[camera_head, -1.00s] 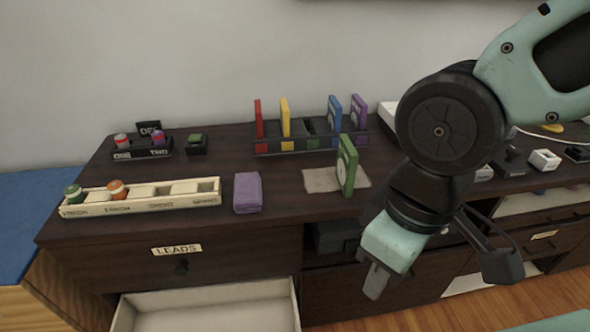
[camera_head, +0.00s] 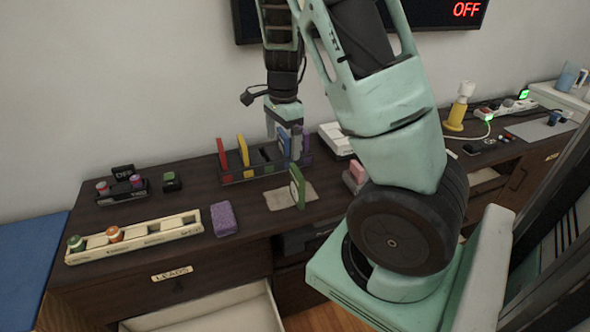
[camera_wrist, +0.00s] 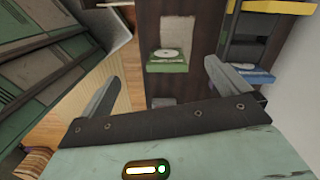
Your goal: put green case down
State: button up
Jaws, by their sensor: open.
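The green case (camera_head: 297,186) stands upright on a pale grey mat (camera_head: 277,200) on the dark dresser top. In the wrist view the green case (camera_wrist: 168,66) shows between my fingers but apart from them, with the mat (camera_wrist: 177,30) beside it. My gripper (camera_head: 284,122) is open and empty. It hangs over the back of the dresser by the dark rack, behind the green case in the head view. In the wrist view my gripper (camera_wrist: 163,72) shows its two fingers spread wide.
The dark rack (camera_head: 232,178) holds red, yellow, blue and purple cases close to my gripper. A purple block (camera_head: 222,218), a long cream tray (camera_head: 135,238) and a small dark holder (camera_head: 122,190) stand to the left. A drawer (camera_head: 210,308) is open below.

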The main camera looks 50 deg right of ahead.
jog(key=r+m, duration=0.1)
jog(key=m, duration=0.1)
send_over(297, 179)
jog(key=w+d, duration=0.2)
jog(key=shift+h, duration=0.3)
jog(key=f, duration=0.7)
jog(key=f+b, duration=0.1)
jog(key=f, duration=0.3)
jog(key=shift+s+d, duration=0.25)
jog(key=shift+a+f, duration=0.15)
jog(key=shift+f, duration=1.4)
jog(key=shift+a+f, duration=0.15)
jog(key=shift+f, duration=1.4)
jog(key=c, duration=1)
jog(key=shift+r, duration=0.1)
